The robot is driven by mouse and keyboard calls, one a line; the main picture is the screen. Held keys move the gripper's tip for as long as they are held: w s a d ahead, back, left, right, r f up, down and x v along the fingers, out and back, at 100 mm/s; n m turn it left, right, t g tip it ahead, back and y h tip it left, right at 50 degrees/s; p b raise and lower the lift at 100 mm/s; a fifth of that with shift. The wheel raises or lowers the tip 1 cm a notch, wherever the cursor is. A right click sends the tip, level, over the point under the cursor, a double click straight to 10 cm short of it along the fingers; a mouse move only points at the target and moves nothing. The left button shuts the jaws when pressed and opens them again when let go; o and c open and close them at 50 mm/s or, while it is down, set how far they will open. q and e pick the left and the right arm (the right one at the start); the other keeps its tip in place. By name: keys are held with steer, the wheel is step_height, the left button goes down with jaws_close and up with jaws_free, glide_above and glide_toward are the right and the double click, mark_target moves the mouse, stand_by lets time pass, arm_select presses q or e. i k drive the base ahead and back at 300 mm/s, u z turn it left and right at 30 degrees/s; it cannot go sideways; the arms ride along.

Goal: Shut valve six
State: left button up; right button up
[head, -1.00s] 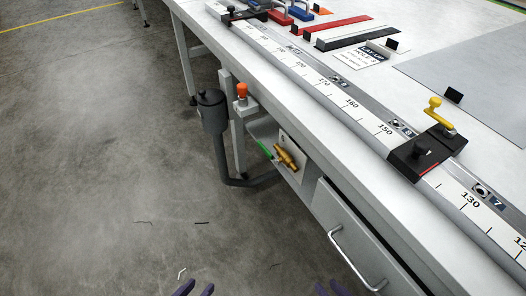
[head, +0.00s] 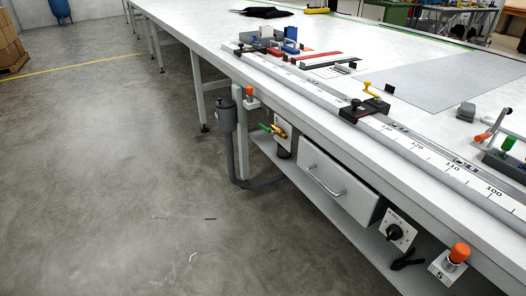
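No label reading six can be made out. A brass valve (head: 279,131) with a green-tipped lever sits at a small white plate under the table's front edge, near the middle. An orange knob (head: 250,91) stands on a small light mount to its upper left, beside a dark grey cylinder with a pipe (head: 228,118). Another orange knob (head: 460,252) stands on a white block marked 5 at the lower right. Neither of my grippers shows in the head view.
The long white table (head: 190,30) carries a ruled rail (head: 400,142) with clamps. Below it are a drawer (head: 335,186), a black rotary switch (head: 394,232) and a black lever (head: 406,259). The concrete floor on the left is open.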

mark_target(268, 130)
steer(key=u, duration=1.1)
steer(key=i, duration=1.35)
steer(key=z, duration=0.35)
